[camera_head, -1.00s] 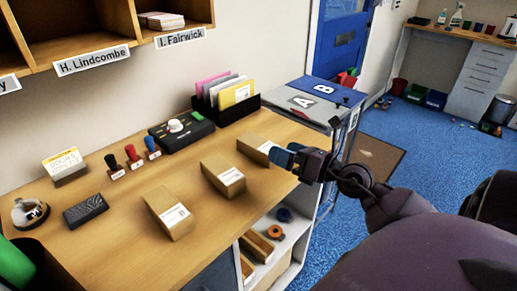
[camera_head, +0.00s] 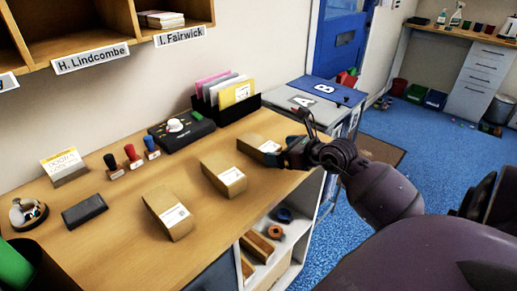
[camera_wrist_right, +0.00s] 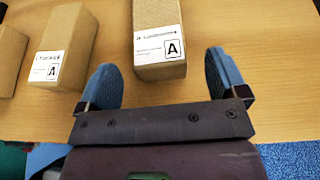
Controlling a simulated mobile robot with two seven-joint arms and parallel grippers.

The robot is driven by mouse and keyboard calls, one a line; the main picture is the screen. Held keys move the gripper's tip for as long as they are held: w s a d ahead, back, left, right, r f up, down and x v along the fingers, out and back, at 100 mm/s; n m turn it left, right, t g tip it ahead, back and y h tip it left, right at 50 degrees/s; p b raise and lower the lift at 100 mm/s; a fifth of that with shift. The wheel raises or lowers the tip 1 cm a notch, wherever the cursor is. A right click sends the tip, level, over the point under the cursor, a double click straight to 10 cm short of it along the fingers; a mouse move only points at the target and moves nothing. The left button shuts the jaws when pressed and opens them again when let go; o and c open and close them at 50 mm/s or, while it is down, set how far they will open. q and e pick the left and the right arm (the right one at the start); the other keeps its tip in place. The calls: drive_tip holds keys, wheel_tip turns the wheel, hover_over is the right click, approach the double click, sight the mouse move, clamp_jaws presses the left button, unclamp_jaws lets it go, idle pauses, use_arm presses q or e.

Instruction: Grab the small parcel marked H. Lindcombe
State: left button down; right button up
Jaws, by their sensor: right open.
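Three small brown parcels lie in a row on the wooden counter (camera_head: 110,235): a near one (camera_head: 168,210), a middle one (camera_head: 224,178) and a far right one (camera_head: 252,146). My right gripper (camera_head: 283,151) is at the right end of the far right parcel. In the right wrist view, this parcel (camera_wrist_right: 157,22) has a white label that appears to read H. Lindcombe, with a boxed A. The open blue fingers of my right gripper (camera_wrist_right: 160,68) lie either side of its near end, with gaps. A neighbouring parcel (camera_wrist_right: 68,40) has a less legible label. My left gripper is out of view.
Behind the parcels stand a black device (camera_head: 181,130) and a holder with envelopes (camera_head: 232,108). Stamps (camera_head: 132,157) stand further left. A shelf (camera_head: 285,245) is under the counter edge. Bins marked A and B (camera_head: 308,100) are beyond the right end.

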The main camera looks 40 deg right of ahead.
sight(273, 149)
drive_tip(key=shift+b+x, duration=0.3)
drive_tip(key=shift+x, duration=2.35)
drive_tip(key=c, duration=1)
drive_tip(key=shift+c, duration=0.6)
drive_tip(key=shift+r, duration=0.1)
